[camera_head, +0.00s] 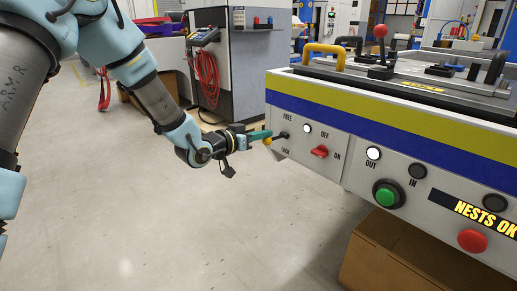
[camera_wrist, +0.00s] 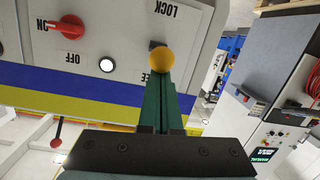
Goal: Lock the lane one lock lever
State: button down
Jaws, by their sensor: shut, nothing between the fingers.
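The lock lever is at the left end of the fixture's front panel, between the FREE and LOCK labels. Its yellow knob (camera_head: 267,141) sticks out from a dark pivot (camera_head: 283,135). In the wrist view the knob (camera_wrist: 163,61) covers the fingertip ends, and the dark mount shows just behind it. My gripper (camera_head: 266,134) has its green fingers shut and empty, pointing at the panel, with the tips right at the knob. I cannot tell whether they touch it. In the wrist view the closed fingers (camera_wrist: 160,88) run straight up to the knob.
A red switch (camera_head: 319,152) marked OFF and ON sits right of the lever, below a lit white lamp (camera_head: 307,129). A green button (camera_head: 387,194) and red button (camera_head: 472,240) are farther right. A cardboard box (camera_head: 400,262) stands beneath. The floor left is clear.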

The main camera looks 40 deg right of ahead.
jog(key=f+h+b, duration=0.2)
jog(key=b, duration=0.3)
jog(key=f+h+b, duration=0.3)
jog(key=b, duration=0.2)
jog(key=shift+a, duration=0.2)
jog(key=shift+b, duration=0.45)
jog(key=shift+d, duration=0.1)
